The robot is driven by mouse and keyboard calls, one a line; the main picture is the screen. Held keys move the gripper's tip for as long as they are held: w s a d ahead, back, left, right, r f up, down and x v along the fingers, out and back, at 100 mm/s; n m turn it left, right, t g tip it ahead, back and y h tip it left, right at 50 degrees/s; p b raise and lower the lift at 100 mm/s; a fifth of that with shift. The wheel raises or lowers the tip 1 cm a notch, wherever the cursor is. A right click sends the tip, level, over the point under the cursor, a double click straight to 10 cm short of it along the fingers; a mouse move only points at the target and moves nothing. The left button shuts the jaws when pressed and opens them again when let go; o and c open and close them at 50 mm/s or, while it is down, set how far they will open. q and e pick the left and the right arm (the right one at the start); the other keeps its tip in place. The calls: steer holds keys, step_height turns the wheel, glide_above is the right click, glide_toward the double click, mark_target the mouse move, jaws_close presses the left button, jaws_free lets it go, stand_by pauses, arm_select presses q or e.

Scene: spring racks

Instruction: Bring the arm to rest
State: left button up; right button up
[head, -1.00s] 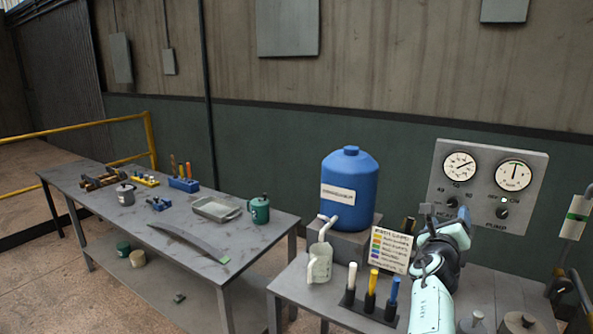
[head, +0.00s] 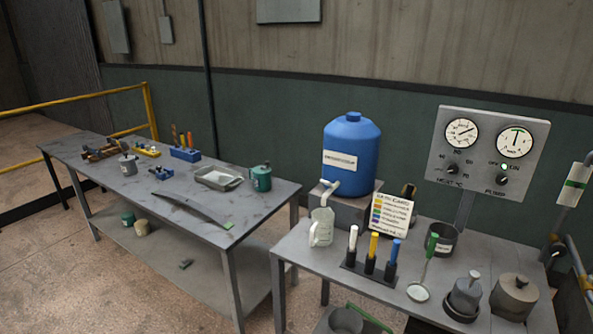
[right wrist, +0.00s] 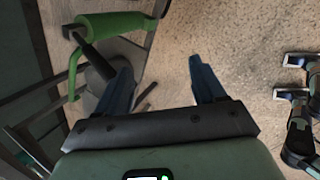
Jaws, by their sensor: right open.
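My right gripper (right wrist: 165,88) shows in the right wrist view with its two dark blue fingers spread apart and nothing between them. It points down over the speckled floor. A green-handled thing (right wrist: 105,27) and a grey shape lie to the left of the fingers in that view. No arm of mine shows in the head view. At the right edge of the right wrist view are jointed dark and pale parts that look like my own; I cannot tell a left gripper's jaws there.
A grey bench (head: 292,246) holds a clear jug (head: 321,228), a handle rack (head: 368,268), a ladle (head: 419,291) and lidded pots (head: 514,297). A blue tank (head: 351,157) and gauge panel (head: 490,157) stand behind. A second table (head: 110,172) is at left.

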steer(key=s+a+f+m+g+y, duration=0.2)
steer(key=s+a+f+m, duration=0.25)
steer(key=s, duration=0.35)
steer(key=s+a+f+m+g+y, duration=0.1)
steer(key=s+a+f+m, duration=0.2)
steer(key=s+f+m, duration=0.3)
steer(key=s+a+m+g+y, duration=0.1)
steer(key=s+a+m, duration=0.4)
steer(key=s, duration=0.3)
steer(key=s+a+m+g+y+b, duration=0.1)
steer(key=s+a+m+y, duration=0.1)
steer(key=s+a+m, duration=0.4)
steer(key=s, duration=0.3)
steer(key=shift+a+f, duration=0.25)
steer(key=shift+a, duration=0.15)
